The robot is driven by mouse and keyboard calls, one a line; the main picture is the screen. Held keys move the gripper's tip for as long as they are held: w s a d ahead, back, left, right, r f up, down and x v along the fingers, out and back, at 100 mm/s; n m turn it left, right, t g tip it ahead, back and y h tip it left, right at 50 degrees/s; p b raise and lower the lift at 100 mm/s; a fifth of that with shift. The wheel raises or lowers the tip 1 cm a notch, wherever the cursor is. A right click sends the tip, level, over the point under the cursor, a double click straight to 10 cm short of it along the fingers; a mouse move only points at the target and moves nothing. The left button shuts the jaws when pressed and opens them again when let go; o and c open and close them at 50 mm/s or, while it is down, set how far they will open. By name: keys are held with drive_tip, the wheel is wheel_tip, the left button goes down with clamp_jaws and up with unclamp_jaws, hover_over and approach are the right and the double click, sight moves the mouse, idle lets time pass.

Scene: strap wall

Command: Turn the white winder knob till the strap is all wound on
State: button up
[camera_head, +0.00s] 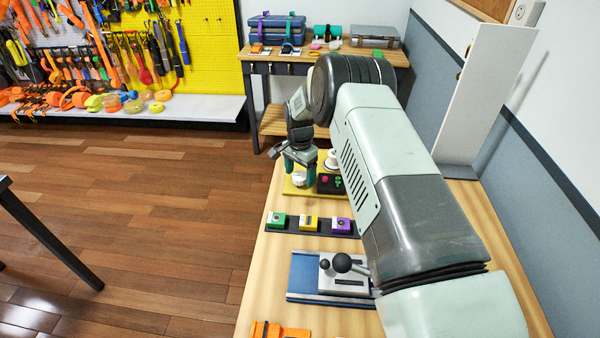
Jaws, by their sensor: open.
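A yellow plate (292,189) lies on the wooden bench, partly hidden by my arm. A small white knob (299,181) stands on its left part, and a second white round part (332,157) shows farther back, beside my arm. I cannot tell for certain which is the winder knob. My gripper (299,172) points down over the left white knob with its green fingers apart, one on each side of it in the picture. Whether they touch it is too small to tell. A dark block with coloured buttons (330,183) sits to the right. I cannot make out the strap.
Nearer on the bench are a dark strip with green, yellow and purple blocks (310,224), a blue base with a black-knobbed lever (305,275) and orange pieces (278,330). A white upright panel (484,95) stands at the right. A back table (262,62) holds cases.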

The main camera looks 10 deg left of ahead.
drive_tip(key=shift+f, duration=0.15)
drive_tip(key=shift+c, duration=0.4)
drive_tip(key=c, duration=1)
drive_tip(key=shift+o, duration=0.2)
drive_tip(key=shift+n, duration=0.3)
drive_tip(key=n, duration=0.8)
drive_tip(key=shift+n, duration=0.4)
drive_tip(key=n, duration=0.4)
drive_tip(key=shift+n, duration=2.6)
